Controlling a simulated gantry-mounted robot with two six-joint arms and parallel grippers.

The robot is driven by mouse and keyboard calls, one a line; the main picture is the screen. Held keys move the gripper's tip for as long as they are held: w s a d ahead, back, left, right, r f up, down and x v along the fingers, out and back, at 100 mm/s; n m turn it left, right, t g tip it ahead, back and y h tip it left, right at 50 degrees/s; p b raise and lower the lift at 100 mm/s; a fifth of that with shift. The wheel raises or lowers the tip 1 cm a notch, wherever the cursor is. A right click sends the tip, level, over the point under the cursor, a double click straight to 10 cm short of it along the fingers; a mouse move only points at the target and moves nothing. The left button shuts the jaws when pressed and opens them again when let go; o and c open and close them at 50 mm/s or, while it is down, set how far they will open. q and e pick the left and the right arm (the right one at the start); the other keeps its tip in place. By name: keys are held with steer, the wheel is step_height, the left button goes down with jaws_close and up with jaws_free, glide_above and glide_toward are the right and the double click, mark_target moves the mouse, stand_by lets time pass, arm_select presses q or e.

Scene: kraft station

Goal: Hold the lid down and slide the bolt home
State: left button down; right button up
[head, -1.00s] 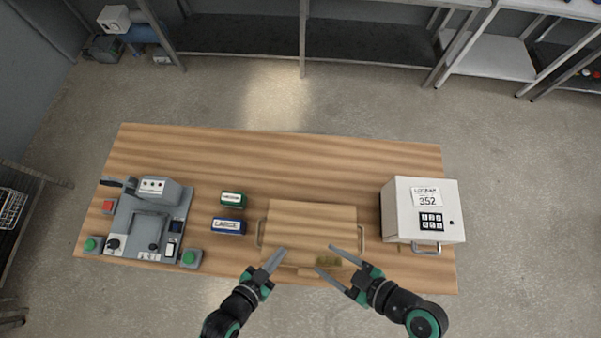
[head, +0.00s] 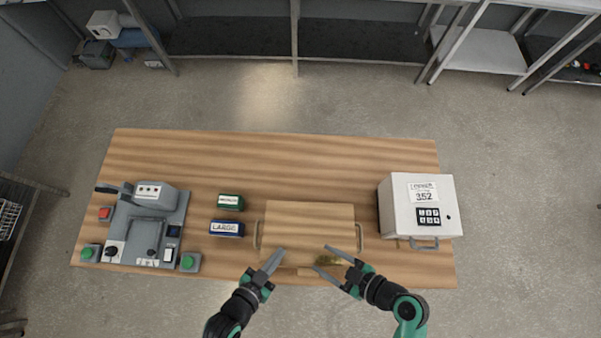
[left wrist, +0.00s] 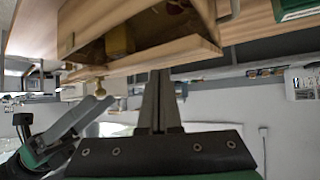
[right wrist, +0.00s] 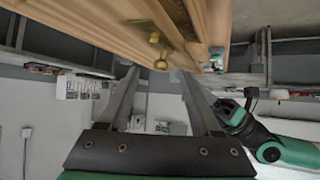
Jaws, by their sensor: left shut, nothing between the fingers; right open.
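The wooden box with its flat lid (head: 310,222) sits at the table's front edge. A brass bolt (head: 328,259) is on its front side. In the right wrist view the bolt's brass knob (right wrist: 160,63) shows between and beyond the open fingers. My right gripper (head: 321,257) is open around the bolt area; I see no contact. My left gripper (head: 281,252) is shut and empty, its tips by the lid's front edge, left of the bolt. The left wrist view shows a dark gap (left wrist: 150,28) into the box. Whether the left tips touch the lid, I cannot tell.
A green box (head: 230,202) and a blue box labelled LARGE (head: 227,229) stand left of the wooden box. A grey machine (head: 150,222) with green buttons is further left. A white keypad locker (head: 420,206) stands at right. The back of the table is clear.

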mark_target(333, 264)
arm_select(q)
steer(key=shift+f, duration=1.8)
arm_select(e)
steer(key=shift+s+f, duration=0.2)
steer(key=shift+f, duration=0.55)
steer(key=shift+s+f, duration=0.15)
steer(key=shift+f, duration=0.6)
steer(key=shift+s+f, duration=0.2)
steer(key=shift+f, duration=0.55)
jaws_close()
steer(key=shift+d, duration=1.35)
jaws_free()
